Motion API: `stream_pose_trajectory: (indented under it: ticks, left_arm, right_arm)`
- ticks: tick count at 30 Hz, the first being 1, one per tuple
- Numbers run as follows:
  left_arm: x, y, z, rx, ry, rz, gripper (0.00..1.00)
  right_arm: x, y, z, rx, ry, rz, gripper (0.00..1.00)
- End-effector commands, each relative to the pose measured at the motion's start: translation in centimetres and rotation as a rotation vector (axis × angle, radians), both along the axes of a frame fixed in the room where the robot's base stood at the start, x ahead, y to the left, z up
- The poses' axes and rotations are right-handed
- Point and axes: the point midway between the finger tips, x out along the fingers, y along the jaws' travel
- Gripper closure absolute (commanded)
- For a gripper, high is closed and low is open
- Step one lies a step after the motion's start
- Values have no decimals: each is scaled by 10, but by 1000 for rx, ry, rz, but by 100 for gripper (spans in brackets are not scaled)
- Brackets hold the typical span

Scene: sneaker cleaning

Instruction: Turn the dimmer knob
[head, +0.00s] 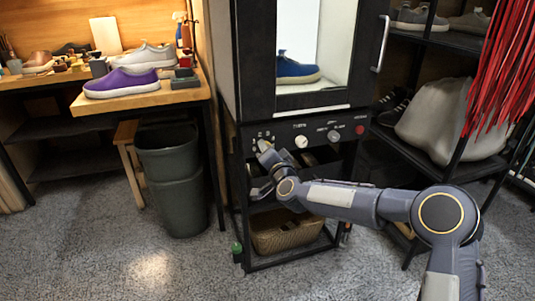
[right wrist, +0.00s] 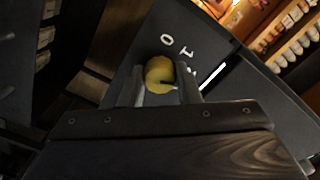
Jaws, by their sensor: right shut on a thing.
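A yellow knob (right wrist: 159,73) sits on the dark control panel (right wrist: 199,32), beside white "0" and "1" marks. In the right wrist view its pointer line faces the lower right. My right gripper (right wrist: 162,88) is shut on this knob, one finger on each side. In the head view my right gripper (head: 265,158) reaches the left end of the panel below the lit cabinet, and largely hides the knob there. I cannot read the small labels well enough to tell which knob is the dimmer. My left gripper is not in view.
A white knob (head: 301,141), a grey knob (head: 333,135) and a red button (head: 360,130) line the panel to the right. A blue shoe (head: 296,70) stands in the lit cabinet. A wicker basket (head: 285,233) sits below. A dark bin (head: 180,185) stands left.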

Motion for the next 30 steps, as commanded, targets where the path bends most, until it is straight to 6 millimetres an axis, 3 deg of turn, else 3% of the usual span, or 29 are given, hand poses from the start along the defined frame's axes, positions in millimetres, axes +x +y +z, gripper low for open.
stream_pose_trajectory:
  ticks: [14, 15, 19, 30]
  left_arm:
    - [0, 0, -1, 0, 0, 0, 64]
    - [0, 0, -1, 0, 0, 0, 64]
    - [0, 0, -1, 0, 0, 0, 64]
    - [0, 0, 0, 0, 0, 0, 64]
  right_arm:
    - [0, 0, -1, 13, 7, 0, 93]
    - [0, 0, -1, 13, 7, 0, 66]
    - [0, 0, -1, 13, 6, 0, 49]
    - [-5, -2, 1, 12, 5, -1, 48]
